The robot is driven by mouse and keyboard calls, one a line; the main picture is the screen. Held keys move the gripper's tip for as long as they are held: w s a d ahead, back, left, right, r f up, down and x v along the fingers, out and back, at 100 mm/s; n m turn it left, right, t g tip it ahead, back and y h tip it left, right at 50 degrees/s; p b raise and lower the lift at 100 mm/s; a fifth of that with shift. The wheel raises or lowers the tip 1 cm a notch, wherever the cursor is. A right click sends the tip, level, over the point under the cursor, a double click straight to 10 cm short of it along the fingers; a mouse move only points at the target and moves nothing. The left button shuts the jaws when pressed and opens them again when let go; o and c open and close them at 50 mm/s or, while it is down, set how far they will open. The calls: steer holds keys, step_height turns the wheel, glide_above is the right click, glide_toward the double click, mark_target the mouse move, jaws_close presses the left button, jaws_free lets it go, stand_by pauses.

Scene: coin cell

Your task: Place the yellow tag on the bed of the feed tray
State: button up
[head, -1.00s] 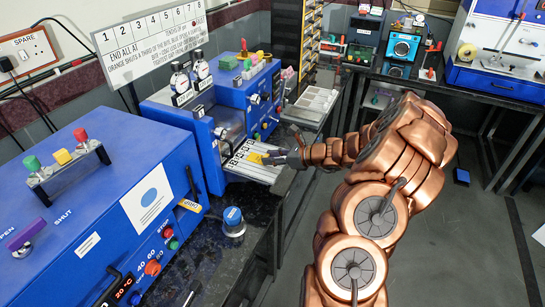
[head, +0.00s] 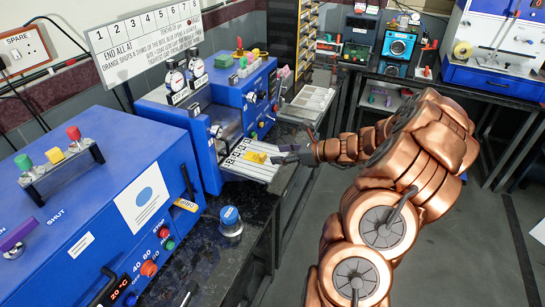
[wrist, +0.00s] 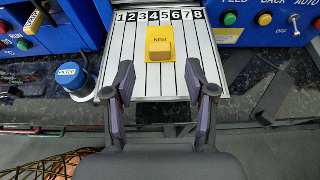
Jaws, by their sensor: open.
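The yellow tag (wrist: 160,43) lies on the pale, slatted bed of the feed tray (wrist: 112,58), below the numbers 4 to 6 in the wrist view. It has a raised block and dark lettering that reads upside down. In the head view the tag (head: 255,157) sits on the tray (head: 240,170) in front of the blue machine. My gripper (wrist: 158,84) is open and empty, its two fingers spread over the tray's near edge, short of the tag. In the head view my gripper (head: 284,155) is just right of the tag.
A blue-topped cylinder marked FILTER (wrist: 71,76) stands left of the tray, and also shows on the dark bench in the head view (head: 231,221). Blue machine panels with buttons flank the tray's far end. A grey slotted tray (head: 308,103) lies farther back. Open floor is at the right.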

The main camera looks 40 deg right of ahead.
steer(key=b+v, duration=0.1)
steer(key=v, duration=0.6)
steer(key=a+r+n+g+y, duration=0.25)
steer(key=a+n+g, duration=0.4)
steer(key=a, duration=0.95)
steer(key=s+a+n+g+h, duration=0.3)
steer(key=s+a+n+g, duration=0.2)
steer(key=s+a+n, duration=0.95)
steer(key=s+n+g+h, duration=0.2)
steer(key=s+n+h, duration=0.4)
steer(key=s, duration=0.8)
steer(key=n, duration=0.2)
steer(key=shift+d+r+n, duration=0.3)
steer(key=shift+d+n, duration=0.1)
steer(key=shift+h, duration=0.25)
